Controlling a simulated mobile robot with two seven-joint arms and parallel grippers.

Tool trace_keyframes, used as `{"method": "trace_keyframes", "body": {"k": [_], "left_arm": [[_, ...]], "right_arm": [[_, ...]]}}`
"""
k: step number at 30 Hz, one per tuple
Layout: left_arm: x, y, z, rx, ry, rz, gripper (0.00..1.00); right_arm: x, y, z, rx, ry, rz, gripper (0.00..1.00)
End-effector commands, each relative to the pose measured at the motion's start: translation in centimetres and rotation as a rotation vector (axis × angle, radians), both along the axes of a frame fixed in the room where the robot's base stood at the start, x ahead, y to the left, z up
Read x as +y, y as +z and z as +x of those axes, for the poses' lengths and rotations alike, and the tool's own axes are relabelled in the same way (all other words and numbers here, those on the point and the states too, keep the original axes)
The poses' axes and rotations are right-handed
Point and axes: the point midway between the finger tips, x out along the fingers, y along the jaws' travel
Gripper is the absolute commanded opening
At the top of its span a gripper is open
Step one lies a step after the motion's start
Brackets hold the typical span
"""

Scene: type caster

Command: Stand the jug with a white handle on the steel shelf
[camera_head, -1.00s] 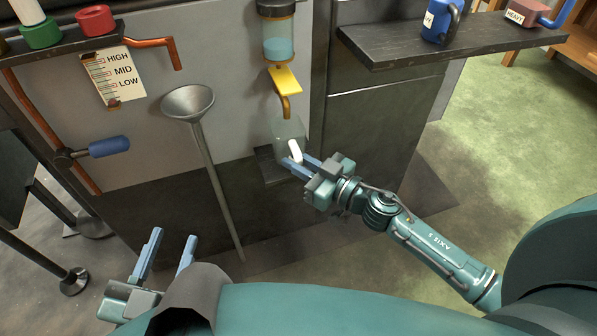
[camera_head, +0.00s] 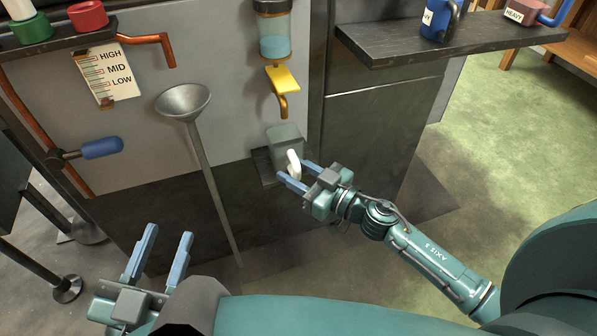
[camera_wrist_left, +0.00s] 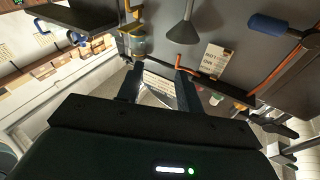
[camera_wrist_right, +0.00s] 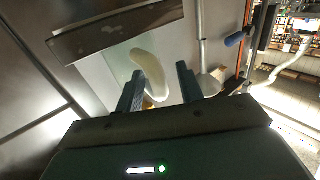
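The jug is a translucent grey vessel (camera_head: 285,139) with a white handle (camera_head: 293,164). It is at a small dark ledge (camera_head: 264,168) low on the panel, below the spout; its base contact is hidden. My right gripper (camera_head: 298,174) is open just in front of the handle. In the right wrist view the handle (camera_wrist_right: 150,74) shows between and beyond the two spread fingers, with no clear grip on it. My left gripper (camera_head: 168,232) is open and empty at lower left, away from the jug. I cannot tell which shelf is the steel one.
Above the jug hang a tank of blue liquid (camera_head: 273,35), a yellow lever (camera_head: 283,78) and a spout (camera_head: 283,106). A grey funnel (camera_head: 183,100) stands left. A dark shelf (camera_head: 385,47) at upper right bears a blue jug (camera_head: 437,22) and a HEAVY-labelled brown object (camera_head: 520,11).

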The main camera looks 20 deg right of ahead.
Motion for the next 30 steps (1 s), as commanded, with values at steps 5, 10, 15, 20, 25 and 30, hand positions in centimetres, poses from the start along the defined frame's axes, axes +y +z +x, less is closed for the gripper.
{"method": "trace_keyframes", "body": {"k": [5,10,15,20,25,30], "left_arm": [[0.1,0.2,0.1,-0.002,0.005,0.005,0.36],[0.2,0.3,0.1,-0.004,0.009,0.012,0.36],[0.2,0.3,0.1,-0.004,0.012,0.026,0.36],[0.3,0.0,0.0,0.001,0.013,0.036,0.36],[0.3,0.0,-0.1,0.003,0.016,0.039,0.36],[0.3,-0.1,-0.2,0.007,0.018,0.04,0.36]], "right_arm": [[-0.5,0.2,-0.7,0.002,-0.001,0.001,0.37],[-2.3,0.2,-3.3,0.005,-0.001,0.0,0.37],[-4.4,0.2,-6.3,0.006,-0.001,0.001,0.37],[-6.0,0.2,-8.4,0.004,-0.001,0.001,0.37],[-6.8,0.3,-9.6,0.001,0.0,0.001,0.37],[-7.0,0.3,-9.8,-0.001,0.0,0.0,0.37]]}}
